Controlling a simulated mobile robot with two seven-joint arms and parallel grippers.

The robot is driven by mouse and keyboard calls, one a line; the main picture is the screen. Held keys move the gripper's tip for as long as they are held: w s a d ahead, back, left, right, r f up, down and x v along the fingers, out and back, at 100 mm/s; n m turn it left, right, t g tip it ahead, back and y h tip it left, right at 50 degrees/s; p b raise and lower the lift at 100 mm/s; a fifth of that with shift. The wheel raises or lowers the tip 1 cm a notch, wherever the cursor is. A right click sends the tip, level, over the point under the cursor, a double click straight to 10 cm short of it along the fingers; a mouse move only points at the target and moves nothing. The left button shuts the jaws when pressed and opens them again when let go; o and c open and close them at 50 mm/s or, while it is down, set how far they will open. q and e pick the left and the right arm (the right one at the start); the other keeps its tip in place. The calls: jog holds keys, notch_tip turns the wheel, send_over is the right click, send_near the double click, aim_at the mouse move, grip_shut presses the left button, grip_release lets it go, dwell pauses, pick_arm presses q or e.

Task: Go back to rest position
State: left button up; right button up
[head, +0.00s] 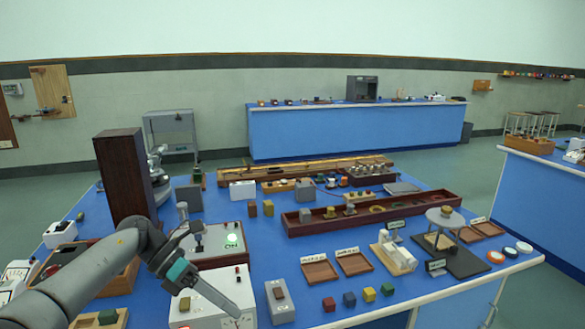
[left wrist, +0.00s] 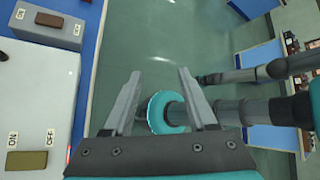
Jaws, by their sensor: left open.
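My left gripper (head: 228,305) reaches over the front of the near blue bench in the head view, pointing down and to the right. It is above the white box at the bench's front, beside a small grey box with a brown switch (head: 279,294). In the left wrist view the two fingers (left wrist: 159,73) stand apart with nothing between them. The floor and dark grey arm links with a teal ring, which look like mine, show beyond them. My right gripper cannot be made out in either view.
In the left wrist view, open floor (left wrist: 150,40) lies past the bench edge.

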pick_arm(q)
jog(key=w+d+f+n+t+h, duration=0.1)
jog(key=d+f+n+t+h, duration=0.15)
jog(key=f+n+t, duration=0.45)
jog(key=w+d+f+n+t+h, duration=0.25)
jog(key=f+n, duration=0.35)
jog(key=n, duration=0.3)
jog(key=s+a+f+n+t+y, duration=0.2)
jog(key=s+a+f+n+y, duration=0.3)
jog(key=f+n, duration=0.4)
jog(key=s+a+f+n+t+y, duration=0.2)
jog(key=s+f+n+y, duration=0.4)
jog(key=f, duration=0.5)
jog(key=s+a+f+n+g+y, duration=0.1)
jog(key=s+a+f+n+g, duration=0.1)
jog(key=s+f+n, duration=0.45)
jog(key=s+a+f+n+g+y, duration=0.1)
jog(key=s+a+f+g+y, duration=0.2)
jog(key=s, duration=0.6)
jog(key=s+f+n+g, duration=0.2)
jog(key=s+f+n, duration=0.1)
jog(key=s, duration=0.8)
jog(key=s+d+f+n+g, duration=0.1)
jog(key=s+f+n+g, duration=0.2)
jog(key=s, duration=0.8)
jog(key=shift+s+f, duration=0.35)
jog(key=shift+f, duration=0.05)
pick_arm(e)
jog(key=shift+a+f, duration=0.15)
jog(key=shift+f, duration=0.1)
